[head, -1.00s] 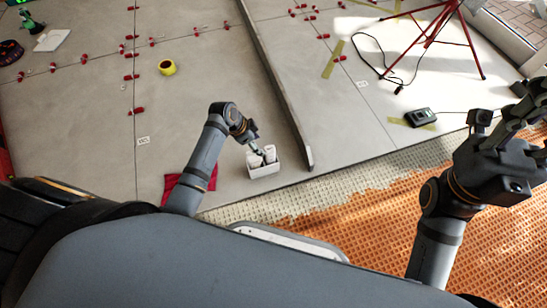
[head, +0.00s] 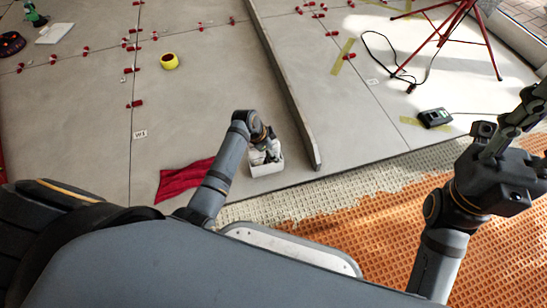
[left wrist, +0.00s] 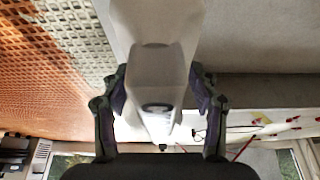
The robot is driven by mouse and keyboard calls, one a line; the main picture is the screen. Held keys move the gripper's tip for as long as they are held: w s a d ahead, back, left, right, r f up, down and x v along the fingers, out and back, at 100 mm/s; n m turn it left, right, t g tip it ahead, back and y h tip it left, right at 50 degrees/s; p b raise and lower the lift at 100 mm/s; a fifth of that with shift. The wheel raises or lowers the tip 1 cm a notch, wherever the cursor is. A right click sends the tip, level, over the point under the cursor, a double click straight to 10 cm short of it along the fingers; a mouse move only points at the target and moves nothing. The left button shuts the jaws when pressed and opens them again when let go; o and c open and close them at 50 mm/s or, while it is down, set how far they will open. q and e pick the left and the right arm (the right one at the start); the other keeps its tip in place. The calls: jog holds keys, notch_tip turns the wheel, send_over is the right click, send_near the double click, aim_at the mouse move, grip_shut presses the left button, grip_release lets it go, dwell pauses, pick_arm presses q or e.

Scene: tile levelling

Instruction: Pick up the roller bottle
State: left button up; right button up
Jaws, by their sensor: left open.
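A small white box (head: 268,167) stands on the grey tiled floor at the end of my left arm. My left gripper (head: 268,147) is down at the box's opening. The white bottles in the box are mostly hidden behind the gripper in the head view. In the left wrist view, a white bottle (left wrist: 155,60) lies between the two open fingers of my left gripper (left wrist: 158,82), one on each side; I cannot tell whether they touch it. My right gripper (head: 528,108) is raised at the right edge of the head view, its fingers unclear.
A red cloth (head: 185,180) lies left of the box. A long grey bar (head: 290,90) lies just right of it. Orange matting (head: 390,235) covers the near right floor.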

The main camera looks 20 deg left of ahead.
pick_arm(q)
jog(key=shift+r, duration=0.1)
jog(key=c, duration=1.2)
jog(key=shift+r, duration=0.15)
